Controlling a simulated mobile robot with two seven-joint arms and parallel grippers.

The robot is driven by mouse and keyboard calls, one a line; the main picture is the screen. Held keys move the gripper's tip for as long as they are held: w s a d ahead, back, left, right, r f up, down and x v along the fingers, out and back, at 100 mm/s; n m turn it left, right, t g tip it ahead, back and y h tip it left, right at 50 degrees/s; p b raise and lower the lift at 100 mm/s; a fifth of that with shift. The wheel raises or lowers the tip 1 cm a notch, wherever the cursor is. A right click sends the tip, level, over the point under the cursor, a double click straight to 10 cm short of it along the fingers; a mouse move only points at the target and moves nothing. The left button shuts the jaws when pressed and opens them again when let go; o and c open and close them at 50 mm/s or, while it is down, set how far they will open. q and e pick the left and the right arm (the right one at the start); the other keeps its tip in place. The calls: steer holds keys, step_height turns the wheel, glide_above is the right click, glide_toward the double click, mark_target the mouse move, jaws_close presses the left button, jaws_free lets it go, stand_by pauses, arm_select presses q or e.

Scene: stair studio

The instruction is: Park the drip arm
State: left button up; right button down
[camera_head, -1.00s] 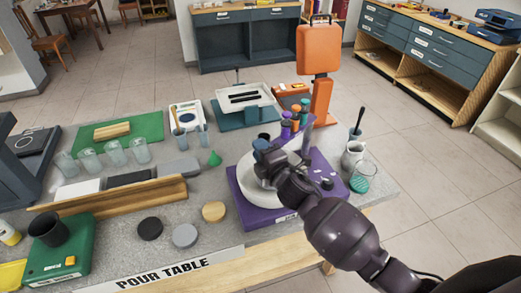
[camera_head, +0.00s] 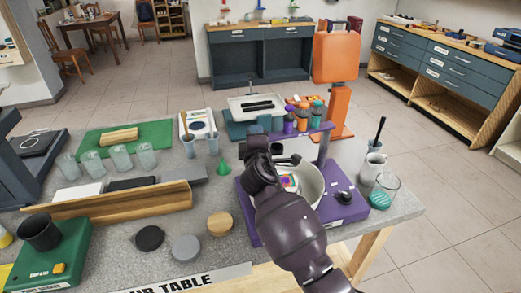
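The drip station has a purple base (camera_head: 338,208) with a round white pan (camera_head: 312,190) on it; a small multicoloured patch shows inside the pan. The purple drip arm (camera_head: 322,130) reaches left from its post across the back of the pan. It carries small bottles with purple, orange and green caps (camera_head: 302,117). My dark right gripper (camera_head: 272,152) is at the drip arm's left end, above the pan's back left edge. Its wrist hides that end, so I cannot tell whether its fingers are closed or touching. My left gripper is not in view.
An orange stand (camera_head: 336,58) rises behind the station. Round discs (camera_head: 186,248) lie in front.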

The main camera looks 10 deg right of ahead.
steer(key=shift+w+b, duration=0.3)
steer(key=shift+w, duration=0.95)
steer(key=shift+d, duration=0.1)
steer(key=c, duration=0.9)
jaws_free()
steer(key=shift+d, duration=0.1)
steer(key=s, duration=0.3)
steer(key=s+a, duration=0.1)
steer(key=s, duration=0.3)
steer(key=s+a, duration=0.1)
steer(key=s, duration=0.2)
steer(key=shift+s+p, duration=0.35)
steer(key=shift+p, duration=0.05)
